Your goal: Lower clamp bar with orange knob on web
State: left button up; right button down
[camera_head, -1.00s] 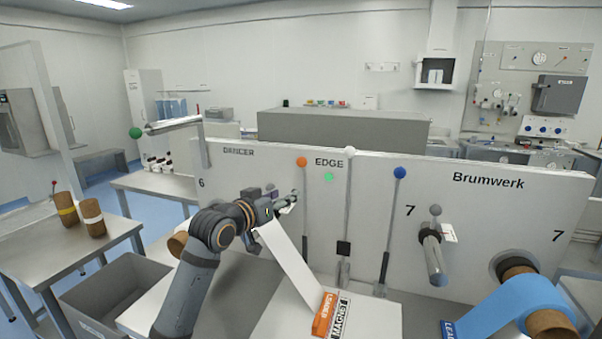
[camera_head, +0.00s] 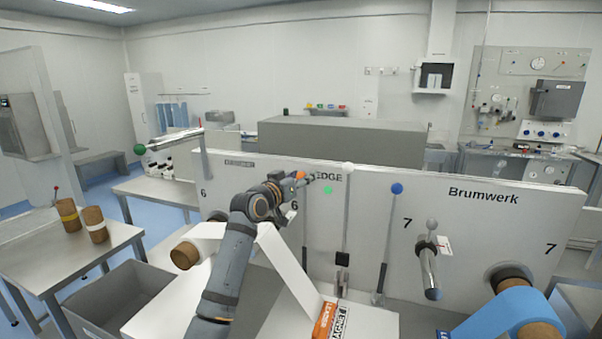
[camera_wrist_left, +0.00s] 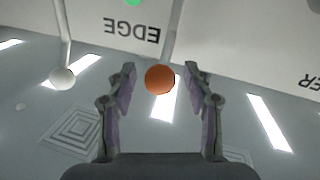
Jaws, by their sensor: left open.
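The orange knob (camera_head: 300,175) tops a thin upright bar in front of the white machine panel. In the left wrist view the orange knob (camera_wrist_left: 160,79) sits between the fingertips of my left gripper (camera_wrist_left: 158,82), with a gap on each side. My left gripper (camera_head: 308,178) is open at the knob's height in the head view. The white web (camera_head: 285,262) hangs down to a table with an orange-and-white label (camera_head: 328,320). My right gripper is not in view.
A white-knobbed bar (camera_head: 347,168) and a blue-knobbed bar (camera_head: 397,188) stand to the right of the orange one. The white knob (camera_wrist_left: 63,78) shows in the left wrist view. A grey bin (camera_head: 120,300) stands at lower left.

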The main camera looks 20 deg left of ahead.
pick_arm(q)
jog(key=shift+c, duration=0.4)
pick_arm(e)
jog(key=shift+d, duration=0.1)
pick_arm(q)
grip_shut()
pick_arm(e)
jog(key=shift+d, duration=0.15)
pick_arm(q)
jog(key=shift+f, duration=0.1)
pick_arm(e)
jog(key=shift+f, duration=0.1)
